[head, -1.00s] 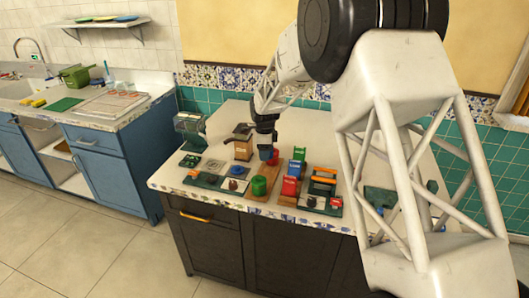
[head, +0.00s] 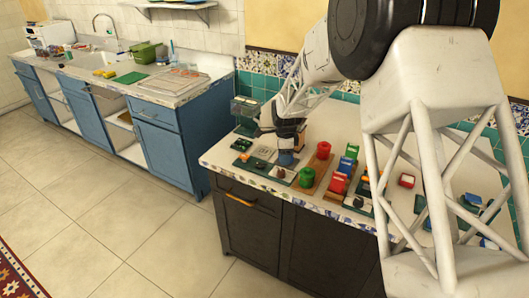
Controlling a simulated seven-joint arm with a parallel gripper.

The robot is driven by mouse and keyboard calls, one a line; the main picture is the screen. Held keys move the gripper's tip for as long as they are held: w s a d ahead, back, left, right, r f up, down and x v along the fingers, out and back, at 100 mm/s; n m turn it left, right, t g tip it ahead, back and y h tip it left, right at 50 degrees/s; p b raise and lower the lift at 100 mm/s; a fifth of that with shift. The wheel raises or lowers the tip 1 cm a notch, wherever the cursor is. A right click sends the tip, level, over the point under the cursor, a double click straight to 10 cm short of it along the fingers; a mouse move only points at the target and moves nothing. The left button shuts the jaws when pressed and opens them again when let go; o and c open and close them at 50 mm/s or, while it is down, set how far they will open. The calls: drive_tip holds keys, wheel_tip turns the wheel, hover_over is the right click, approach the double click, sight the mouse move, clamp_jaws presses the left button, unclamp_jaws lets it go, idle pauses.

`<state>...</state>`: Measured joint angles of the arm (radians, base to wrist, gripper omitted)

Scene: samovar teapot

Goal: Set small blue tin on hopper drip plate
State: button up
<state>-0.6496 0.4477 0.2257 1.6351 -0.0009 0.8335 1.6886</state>
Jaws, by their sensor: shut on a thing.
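The small blue tin (head: 286,159) shows at the lower end of my gripper (head: 287,149) in the head view. My gripper is shut on it and points down near the left part of the counter. The hopper stands behind my gripper and is almost wholly hidden by it. The drip plate is hidden or too small to make out, so I cannot tell whether the tin touches it.
A clear-sided case (head: 246,109) stands at the counter's back left. Flat plates with small parts (head: 242,145) lie left of my gripper. Red and green blocks (head: 338,183) stand at the right. The counter's front edge (head: 270,187) is close by. A blue sink cabinet (head: 160,146) stands apart at left.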

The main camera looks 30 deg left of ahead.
drive_tip(key=shift+n, duration=0.8)
drive_tip(key=s+a, duration=0.2)
drive_tip(key=s+a+f, duration=0.1)
drive_tip(key=s+a, duration=0.1)
drive_tip(key=shift+f, duration=0.2)
hover_over(262, 151)
drive_tip(key=shift+d+f, duration=0.1)
drive_tip(key=shift+f, duration=0.65)
drive_tip(key=shift+f, duration=0.1)
drive_tip(key=shift+f, duration=1.65)
drive_tip(key=shift+f, duration=0.1)
drive_tip(key=o, duration=0.6)
